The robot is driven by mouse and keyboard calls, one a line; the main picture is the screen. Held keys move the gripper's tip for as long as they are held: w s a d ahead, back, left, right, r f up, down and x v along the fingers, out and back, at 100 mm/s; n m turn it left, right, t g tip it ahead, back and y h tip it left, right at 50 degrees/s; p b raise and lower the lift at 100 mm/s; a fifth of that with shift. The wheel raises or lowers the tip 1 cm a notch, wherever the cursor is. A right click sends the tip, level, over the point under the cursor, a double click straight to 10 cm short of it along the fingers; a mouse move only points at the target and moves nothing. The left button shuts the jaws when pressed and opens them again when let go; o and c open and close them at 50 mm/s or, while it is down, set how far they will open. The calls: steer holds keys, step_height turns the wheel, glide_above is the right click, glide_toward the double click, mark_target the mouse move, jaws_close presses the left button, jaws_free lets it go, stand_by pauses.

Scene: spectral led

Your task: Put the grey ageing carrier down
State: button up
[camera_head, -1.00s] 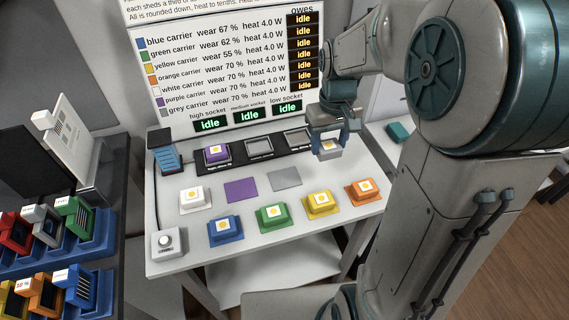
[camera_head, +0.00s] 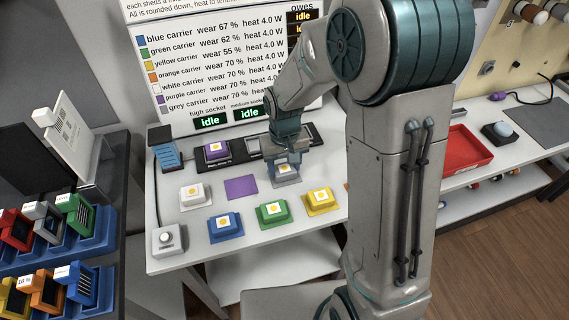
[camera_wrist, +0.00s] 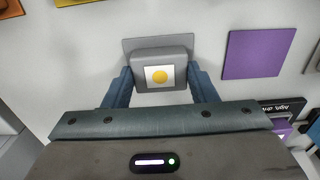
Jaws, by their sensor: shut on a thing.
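The grey ageing carrier (camera_head: 284,170), a grey block with a yellow dot on a white label, is between the fingers of my gripper (camera_head: 285,168). In the wrist view my gripper (camera_wrist: 160,82) is shut on the grey carrier (camera_wrist: 160,54), one finger on each side. The carrier is over the grey mat (camera_wrist: 130,44), which shows past its far and left edges. I cannot tell whether the carrier touches the mat.
A purple mat (camera_head: 241,188) lies bare to the left. White (camera_head: 194,195), blue (camera_head: 225,228), green (camera_head: 273,215) and yellow (camera_head: 322,202) carriers stand around on the table. A purple carrier (camera_head: 217,151) sits in the black socket strip behind. My arm hides the table's right part.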

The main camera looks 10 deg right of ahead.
mark_target(284, 168)
steer(key=shift+f, duration=0.15)
steer(key=o, duration=1.1)
steer(key=shift+c, duration=0.2)
step_height(284, 168, up, 12)
steer(key=s+d+r+m+t, duration=0.1)
steer(key=s+d, duration=0.3)
steer(key=s, duration=0.3)
steer(key=s+d+r+m+t, duration=0.1)
steer(key=s+d+r, duration=0.1)
steer(key=s+d, duration=0.3)
steer(key=s, duration=0.3)
steer(key=shift+s+d+m+t+p, duration=0.2)
steer(key=shift+s+m+t+p, duration=0.1)
steer(key=shift+p, duration=0.05)
steer(key=shift+r, duration=0.1)
